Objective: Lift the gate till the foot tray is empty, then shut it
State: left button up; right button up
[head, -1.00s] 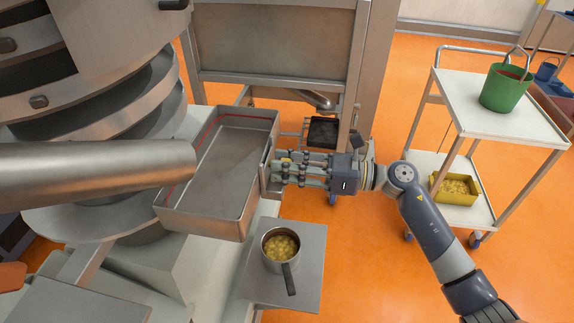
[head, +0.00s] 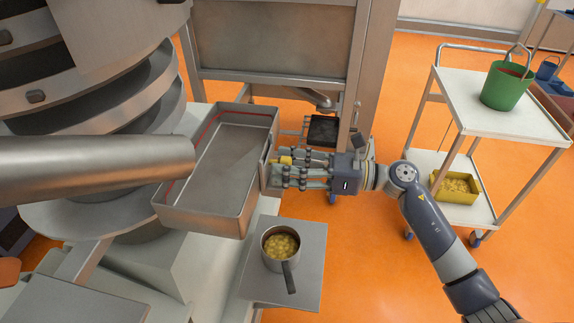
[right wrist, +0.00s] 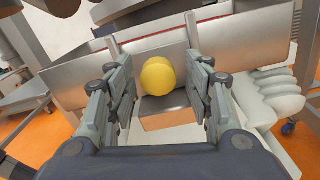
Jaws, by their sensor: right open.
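The foot tray (head: 245,122) is a shallow metal tray with a red line inside its wall. Its visible floor looks bare. At its right end is the gate, with a round yellow knob (head: 286,160) that also shows in the right wrist view (right wrist: 157,76). The gate plate itself is largely hidden in the head view. My right gripper (head: 282,172) is at that end, open, with its fingers on either side of the knob; in the right wrist view (right wrist: 160,92) gaps show between fingers and knob. My left gripper is not in view.
A pot (head: 281,246) of yellowish pieces stands on a metal plate (head: 306,240) below the tray. A thick metal tube (head: 90,173) reaches over the tray from the left. A white trolley (head: 500,115) on the right holds a green bucket (head: 506,87) and a yellow bin (head: 457,188).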

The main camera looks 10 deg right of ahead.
jog(key=v, duration=1.2)
jog(key=shift+w+a+f, duration=0.1)
jog(key=w+d+f+m+t+h, duration=0.2)
jog(key=d+f+m+t+h, duration=0.15)
jog(key=f+m, duration=0.5)
jog(key=w+d+f+m+t+h, duration=0.1)
jog(key=d+f+m+t+h, duration=0.2)
jog(key=f+m, duration=0.55)
jog(key=w+d+f+m+t+h, duration=0.2)
jog(key=d+f+m+h, duration=0.15)
jog(key=f+m, duration=0.5)
jog(key=s+f+m+g+h, duration=0.25)
jog(key=s+f+m, duration=0.3)
jog(key=f, duration=0.45)
jog(key=s+f+m+g+h, duration=0.1)
jog(key=s+f+m+h, duration=0.25)
jog(key=s+f, duration=0.45)
jog(key=s+a+f+m+g, duration=0.3)
jog(key=s+f, duration=0.4)
jog(key=s, duration=0.4)
jog(key=s+a+f+m+g, duration=0.2)
jog(key=s+f+m+g, duration=0.2)
jog(key=s+f, duration=0.3)
jog(key=s+a+f+m+g, duration=0.3)
jog(key=s+f, duration=0.4)
jog(key=s, duration=0.8)
jog(key=shift+a+g+h, duration=0.3)
jog(key=shift+a+g, duration=0.05)
jog(key=shift+g, duration=0.15)
